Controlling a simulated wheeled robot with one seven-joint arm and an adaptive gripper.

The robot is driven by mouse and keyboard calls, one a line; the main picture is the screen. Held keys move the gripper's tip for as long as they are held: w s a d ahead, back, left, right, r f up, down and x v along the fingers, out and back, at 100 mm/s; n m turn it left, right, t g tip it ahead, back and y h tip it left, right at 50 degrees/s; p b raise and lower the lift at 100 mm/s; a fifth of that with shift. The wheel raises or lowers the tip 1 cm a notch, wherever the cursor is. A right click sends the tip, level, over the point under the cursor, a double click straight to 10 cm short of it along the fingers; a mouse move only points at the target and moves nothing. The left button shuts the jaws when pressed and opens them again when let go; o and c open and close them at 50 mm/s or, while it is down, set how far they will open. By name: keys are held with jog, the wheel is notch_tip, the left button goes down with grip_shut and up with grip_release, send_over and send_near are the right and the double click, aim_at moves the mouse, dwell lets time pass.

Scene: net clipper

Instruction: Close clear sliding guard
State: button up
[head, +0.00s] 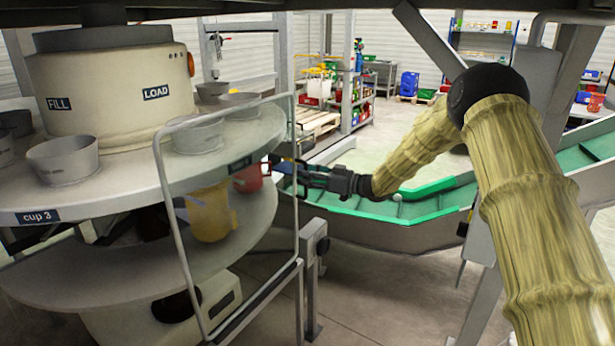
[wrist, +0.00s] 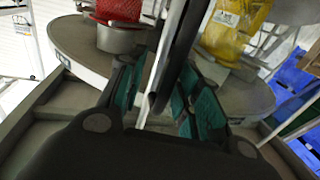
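The clear sliding guard is a see-through panel in a rounded grey frame (head: 172,218), upright at the front right of the round machine. My gripper (head: 278,168) reaches in from the right at the guard's right upright, about mid-height. In the wrist view my gripper (wrist: 160,92) has its green-padded fingers spread apart. A dark upright bar (wrist: 181,45) and a pale strip beside it run between the fingers. Both fingers look clear of the bar, though contact deep between them is hard to judge.
The machine's upper disc (head: 110,187) carries several grey cups. A yellow net bag (head: 210,212) and a red one (head: 250,178) hang below it behind the guard. A green-lined conveyor (head: 395,210) lies behind and right of my gripper. A grey post (head: 312,270) stands below.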

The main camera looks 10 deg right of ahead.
jog(key=shift+s+a, duration=0.1)
jog(key=shift+a, duration=0.1)
jog(key=v, duration=0.7)
jog(key=shift+d, duration=0.35)
jog(key=shift+s, duration=0.1)
